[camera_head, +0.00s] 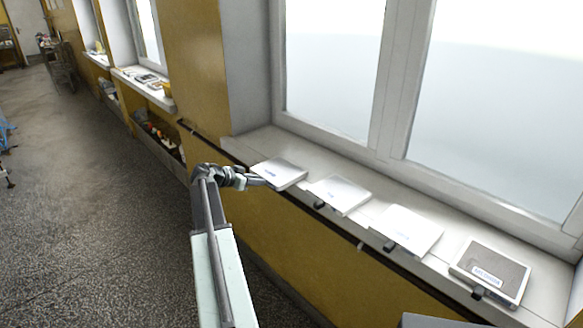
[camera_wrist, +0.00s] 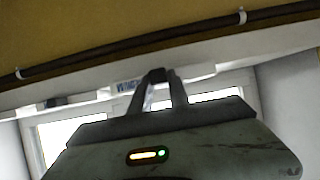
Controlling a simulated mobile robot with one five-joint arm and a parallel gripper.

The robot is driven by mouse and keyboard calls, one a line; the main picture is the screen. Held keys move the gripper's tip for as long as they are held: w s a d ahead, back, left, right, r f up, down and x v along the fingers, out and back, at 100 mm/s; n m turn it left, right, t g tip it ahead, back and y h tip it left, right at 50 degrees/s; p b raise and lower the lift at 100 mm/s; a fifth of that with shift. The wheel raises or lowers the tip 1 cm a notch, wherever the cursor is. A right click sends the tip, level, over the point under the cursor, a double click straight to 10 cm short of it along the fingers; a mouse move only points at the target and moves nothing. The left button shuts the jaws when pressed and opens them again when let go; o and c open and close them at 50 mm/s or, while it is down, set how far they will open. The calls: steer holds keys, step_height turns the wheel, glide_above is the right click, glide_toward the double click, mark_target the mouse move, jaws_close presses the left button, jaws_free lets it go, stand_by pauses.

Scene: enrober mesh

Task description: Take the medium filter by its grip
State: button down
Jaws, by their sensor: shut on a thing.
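Several flat square filters lie in a row on the white window sill. The leftmost filter (camera_head: 281,172) is pale with a small blue mark. My gripper (camera_head: 264,181) is at its front left edge, shut on its grip, which the fingers hide in the head view. In the wrist view my gripper (camera_wrist: 157,77) has its fingertips together on a dark piece beside a blue-lettered label (camera_wrist: 126,86). Two more pale filters (camera_head: 341,194) (camera_head: 408,229) and a grey-brown one (camera_head: 492,270) with a larger label lie to the right. I cannot surely read which is medium.
Dark grips (camera_head: 319,205) stick out at the sill's front edge. A dark rail (camera_head: 360,246) runs along the yellow wall below the sill (camera_head: 258,141). The window frame stands behind the filters. Speckled floor (camera_head: 100,210) at left is mostly clear.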

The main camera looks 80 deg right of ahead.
steer(key=w+a, duration=0.7)
steer(key=a, duration=0.5)
steer(key=shift+w, duration=0.2)
stand_by(0.8)
steer(key=shift+r, duration=0.15)
step_height(320, 180, up, 10)
steer(key=p, duration=1)
steer(key=shift+f, duration=0.2)
